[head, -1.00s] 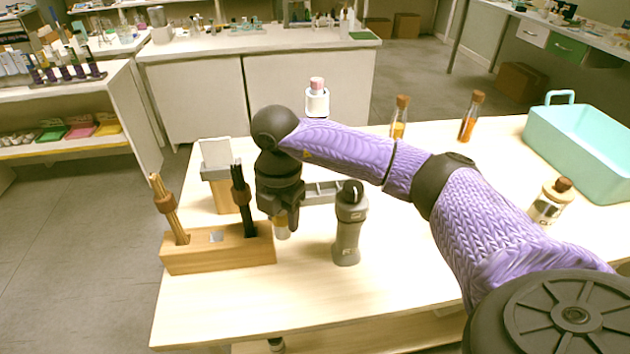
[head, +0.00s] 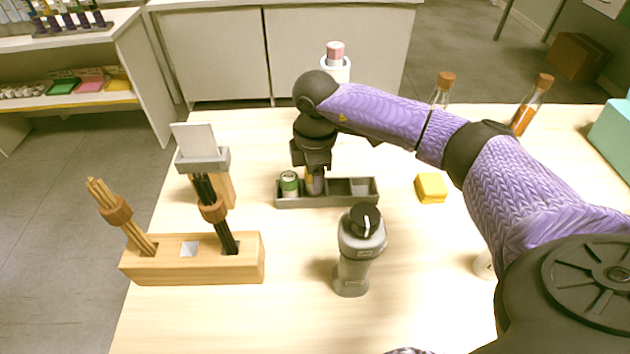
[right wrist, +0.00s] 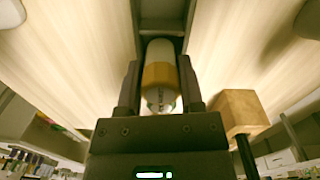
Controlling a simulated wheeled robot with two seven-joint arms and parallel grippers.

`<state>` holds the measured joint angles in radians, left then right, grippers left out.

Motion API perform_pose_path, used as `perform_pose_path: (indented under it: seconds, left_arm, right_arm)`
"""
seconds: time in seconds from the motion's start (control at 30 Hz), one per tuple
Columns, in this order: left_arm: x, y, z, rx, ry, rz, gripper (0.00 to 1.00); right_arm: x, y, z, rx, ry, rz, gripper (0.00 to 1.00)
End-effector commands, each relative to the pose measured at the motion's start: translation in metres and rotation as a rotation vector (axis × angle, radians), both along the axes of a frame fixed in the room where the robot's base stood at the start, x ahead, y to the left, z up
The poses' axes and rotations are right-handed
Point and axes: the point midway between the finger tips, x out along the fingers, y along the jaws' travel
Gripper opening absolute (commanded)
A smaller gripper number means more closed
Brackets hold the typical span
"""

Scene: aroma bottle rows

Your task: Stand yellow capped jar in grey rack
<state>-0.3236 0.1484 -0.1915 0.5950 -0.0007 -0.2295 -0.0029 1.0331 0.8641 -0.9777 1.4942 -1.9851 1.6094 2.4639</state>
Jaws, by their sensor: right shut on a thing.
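The grey rack (head: 335,200) lies on the table, left of centre in the head view. A green and white jar (head: 289,184) stands in its left compartment. The right compartment looks empty. My right gripper (head: 314,174) points down at the middle compartment. It is shut on the yellow capped jar (head: 314,186), which looks upright there; I cannot tell whether its base touches the rack floor. In the right wrist view the jar (right wrist: 160,78) sits between the fingers, its yellow band towards me, with the grey rack (right wrist: 160,31) beyond. My left gripper is out of view.
A grey bottle (head: 354,255) stands in front of the rack. A wooden block (head: 190,265) with stick bundles is at front left. A yellow block (head: 431,187) lies to the right. Corked bottles (head: 530,105) and a teal bin (head: 612,140) are at the right.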

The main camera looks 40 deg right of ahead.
Motion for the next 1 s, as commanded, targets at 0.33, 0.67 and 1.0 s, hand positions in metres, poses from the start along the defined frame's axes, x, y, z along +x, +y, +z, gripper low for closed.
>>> perform_pose_path:
  seconds: [0.33, 0.67, 1.0]
  left_arm:
    - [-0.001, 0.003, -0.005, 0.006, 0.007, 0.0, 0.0]
    - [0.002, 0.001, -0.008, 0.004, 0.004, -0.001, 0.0]
    - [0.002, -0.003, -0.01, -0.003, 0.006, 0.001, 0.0]
  right_arm:
    - [0.0, 0.0, -0.014, 0.0, 0.001, 0.001, 0.0]
    - [-0.001, 0.0, -0.027, -0.001, 0.006, 0.002, 0.0]
    - [-0.002, 0.001, -0.03, 0.001, 0.011, 0.004, 0.83]
